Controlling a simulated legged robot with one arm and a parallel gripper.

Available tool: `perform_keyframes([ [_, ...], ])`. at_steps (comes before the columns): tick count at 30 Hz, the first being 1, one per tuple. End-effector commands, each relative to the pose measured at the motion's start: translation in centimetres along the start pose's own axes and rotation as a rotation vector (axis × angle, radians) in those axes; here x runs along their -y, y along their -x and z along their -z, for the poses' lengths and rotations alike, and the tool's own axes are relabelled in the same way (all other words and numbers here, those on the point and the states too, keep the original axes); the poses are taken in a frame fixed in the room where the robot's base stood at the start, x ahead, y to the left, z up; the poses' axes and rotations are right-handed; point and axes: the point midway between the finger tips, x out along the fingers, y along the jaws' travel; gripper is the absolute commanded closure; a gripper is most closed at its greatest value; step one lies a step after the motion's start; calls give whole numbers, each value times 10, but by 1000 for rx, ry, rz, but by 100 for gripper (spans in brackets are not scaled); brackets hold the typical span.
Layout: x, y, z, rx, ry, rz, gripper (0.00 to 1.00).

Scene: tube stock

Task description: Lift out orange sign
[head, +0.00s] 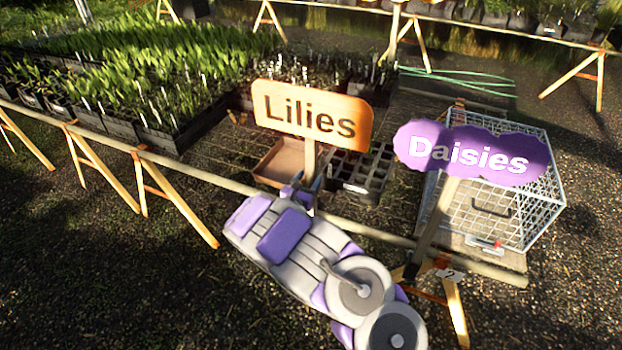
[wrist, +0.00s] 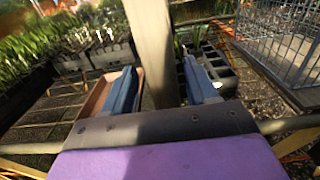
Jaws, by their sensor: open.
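The orange sign (head: 312,113) reads "Lilies" and stands upright on a wooden post, near the middle of the head view. In the wrist view, its pale post (wrist: 153,45) rises between my two blue fingers; the sign board is out of that view. My gripper (head: 305,185) is at the post, below the board. My gripper is open in the wrist view (wrist: 161,85), with a finger on each side of the post and small visible gaps. The lower post is hidden by my gripper in the head view.
A purple "Daisies" sign (head: 474,152) stands to the right, before a white wire cage (head: 545,200). A brown tray (head: 268,165) and a black cell tray (head: 352,190) lie beside the post. Potted plants (head: 150,75) fill the left. A wooden rail (head: 225,182) runs along the front.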

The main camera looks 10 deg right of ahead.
Motion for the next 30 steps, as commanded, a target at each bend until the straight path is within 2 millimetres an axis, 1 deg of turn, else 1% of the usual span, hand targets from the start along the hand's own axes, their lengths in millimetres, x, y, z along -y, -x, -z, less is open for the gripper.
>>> perform_keyframes([
  [10,0,-2,0,0,1,1,44],
  [30,1,-2,0,0,1,1,76],
])
